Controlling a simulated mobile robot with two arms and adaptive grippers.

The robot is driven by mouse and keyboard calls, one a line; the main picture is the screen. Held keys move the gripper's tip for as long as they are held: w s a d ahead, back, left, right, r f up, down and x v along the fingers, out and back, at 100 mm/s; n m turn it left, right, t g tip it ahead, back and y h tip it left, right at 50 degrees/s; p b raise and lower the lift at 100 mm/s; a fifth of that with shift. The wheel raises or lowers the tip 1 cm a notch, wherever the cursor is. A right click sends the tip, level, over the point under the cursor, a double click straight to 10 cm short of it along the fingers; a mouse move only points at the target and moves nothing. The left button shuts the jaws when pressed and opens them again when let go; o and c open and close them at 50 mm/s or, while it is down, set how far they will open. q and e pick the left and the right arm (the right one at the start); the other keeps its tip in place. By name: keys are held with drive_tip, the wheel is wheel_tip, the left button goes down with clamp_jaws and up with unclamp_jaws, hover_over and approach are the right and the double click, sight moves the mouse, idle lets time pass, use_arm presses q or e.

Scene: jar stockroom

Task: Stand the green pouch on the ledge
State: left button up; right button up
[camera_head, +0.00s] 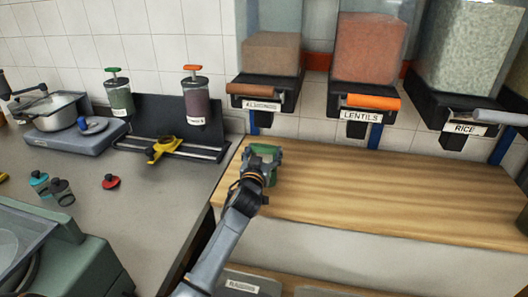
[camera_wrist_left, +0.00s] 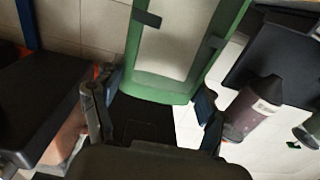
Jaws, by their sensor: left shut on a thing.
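The green pouch (camera_head: 263,151) is at the left end of the wooden ledge (camera_head: 370,190), below the dispensers. In the left wrist view the pouch (camera_wrist_left: 178,95) shows a green border around a pale clear window, with dark clips on its sides. My left gripper (camera_head: 262,160) is shut on the pouch, with a finger on each side of its near end. The gripper also shows in the left wrist view (camera_wrist_left: 153,105). The arm and gripper partly hide the pouch in the head view, and I cannot tell whether it touches the ledge. My right gripper is not in view.
Dispensers labelled LENTILS (camera_head: 365,60) and RICE (camera_head: 468,60), plus another one (camera_head: 270,55), hang above the ledge. A grey counter (camera_head: 130,215) on the left holds a scale with a pot (camera_head: 57,112), pump bottles and small lids. The ledge's middle and right are clear.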

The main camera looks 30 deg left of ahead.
use_arm(q)
drive_tip(key=o, duration=1.3)
drive_tip(key=shift+f, duration=0.1)
drive_tip(key=shift+c, duration=0.2)
drive_tip(key=shift+r+p, duration=0.25)
drive_tip(key=shift+p, duration=0.05)
drive_tip(key=v, duration=1.2)
drive_tip(key=shift+b, duration=0.3)
